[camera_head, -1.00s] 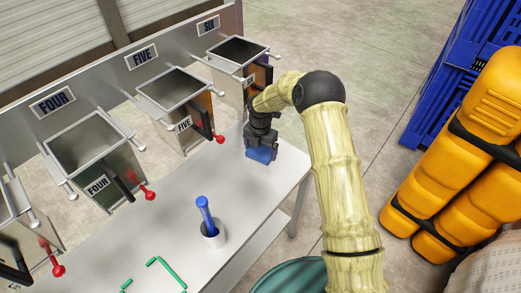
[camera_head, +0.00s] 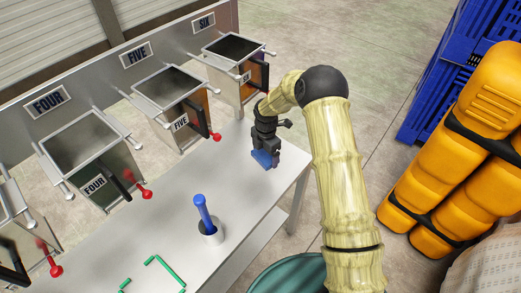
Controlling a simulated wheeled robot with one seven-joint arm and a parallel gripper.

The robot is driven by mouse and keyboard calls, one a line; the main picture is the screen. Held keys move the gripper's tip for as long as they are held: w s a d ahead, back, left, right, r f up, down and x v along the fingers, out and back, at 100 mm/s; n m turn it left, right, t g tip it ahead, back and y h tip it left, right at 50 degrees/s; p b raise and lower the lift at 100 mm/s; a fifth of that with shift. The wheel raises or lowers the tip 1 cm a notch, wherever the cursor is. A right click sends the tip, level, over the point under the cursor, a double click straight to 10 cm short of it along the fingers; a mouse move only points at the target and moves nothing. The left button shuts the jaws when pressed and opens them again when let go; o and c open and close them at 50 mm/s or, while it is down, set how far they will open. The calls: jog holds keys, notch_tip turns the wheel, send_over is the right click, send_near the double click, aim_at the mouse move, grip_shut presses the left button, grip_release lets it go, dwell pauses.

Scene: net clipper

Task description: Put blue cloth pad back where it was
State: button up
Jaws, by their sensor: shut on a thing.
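The blue cloth pad (camera_head: 262,158) is at the tip of my gripper (camera_head: 265,152), over the far right part of the grey table (camera_head: 245,205). My gripper is shut on the pad and points down. The pad is tilted and partly hidden by the dark fingers. I cannot tell whether it touches the table top.
Metal bins labelled four (camera_head: 92,150), five (camera_head: 172,95) and six (camera_head: 236,55) line the back, with red-knobbed levers. Green pieces (camera_head: 165,272) lie at the front. The table between cup and gripper is clear.

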jog(key=s+d+f+m, duration=0.1)
jog(key=d+m, duration=0.1)
jog(key=m, duration=0.2)
jog(key=s+d+f+m, duration=0.1)
jog(key=s+d+m, duration=0.1)
jog(key=d+m, duration=0.1)
jog(key=s+d+f+m, duration=0.1)
jog(key=s+d+m, duration=0.1)
jog(key=m, duration=0.3)
jog(key=shift+d+f+m, duration=0.15)
jog(key=shift+d+m, duration=0.15)
jog(key=shift+d, duration=0.05)
jog(key=s+d+f+m, duration=0.1)
jog(key=s+d+m, duration=0.5)
jog(key=m, duration=0.7)
jog(key=shift+d+f, duration=0.35)
jog(key=shift+d, duration=0.3)
jog(key=shift+s, duration=0.1)
